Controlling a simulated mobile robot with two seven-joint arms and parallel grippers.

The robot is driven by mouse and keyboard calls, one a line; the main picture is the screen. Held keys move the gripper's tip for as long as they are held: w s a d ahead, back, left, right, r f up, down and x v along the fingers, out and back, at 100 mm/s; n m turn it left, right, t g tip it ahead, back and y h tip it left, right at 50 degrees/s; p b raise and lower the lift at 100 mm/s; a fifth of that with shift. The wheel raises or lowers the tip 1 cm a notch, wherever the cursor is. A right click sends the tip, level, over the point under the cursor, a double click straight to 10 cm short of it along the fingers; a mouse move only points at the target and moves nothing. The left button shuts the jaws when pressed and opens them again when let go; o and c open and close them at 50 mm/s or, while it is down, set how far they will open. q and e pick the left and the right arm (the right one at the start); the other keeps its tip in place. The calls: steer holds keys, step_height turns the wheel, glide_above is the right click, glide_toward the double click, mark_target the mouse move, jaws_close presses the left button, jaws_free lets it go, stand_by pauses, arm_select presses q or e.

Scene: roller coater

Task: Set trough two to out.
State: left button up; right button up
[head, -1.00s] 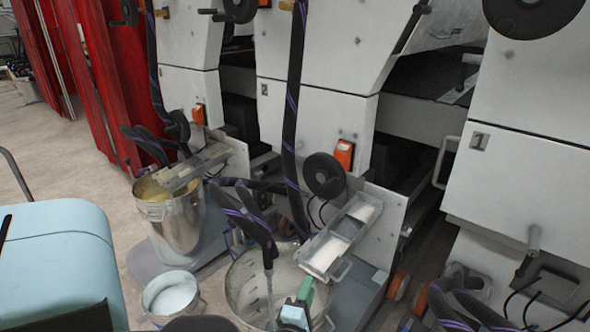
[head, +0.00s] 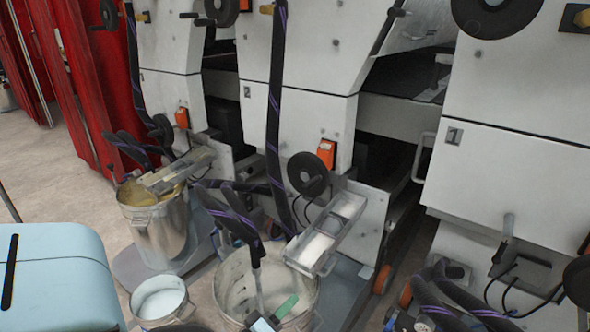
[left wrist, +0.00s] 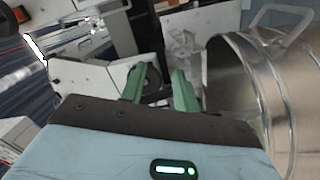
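Two pale metal troughs show in the head view. The nearer trough (head: 325,236) sticks out at an angle beside the middle machine unit, which carries a plate that seems to read 2 (head: 246,92). Its outer end hangs over a large metal bucket (head: 230,290). The farther trough (head: 178,171) lies over another bucket with yellowish contents. My left gripper (head: 286,306) is low, over the large bucket and below the near trough, apart from it. In the left wrist view its green fingers (left wrist: 160,86) stand apart with nothing held. My right gripper is not seen.
A black handwheel (head: 307,173) and orange switch box (head: 326,152) sit above the near trough. Dark hoses (head: 238,222) hang into the large bucket. A small bucket (head: 160,300) stands left of it. In the left wrist view a metal bucket (left wrist: 232,95) is close on the right.

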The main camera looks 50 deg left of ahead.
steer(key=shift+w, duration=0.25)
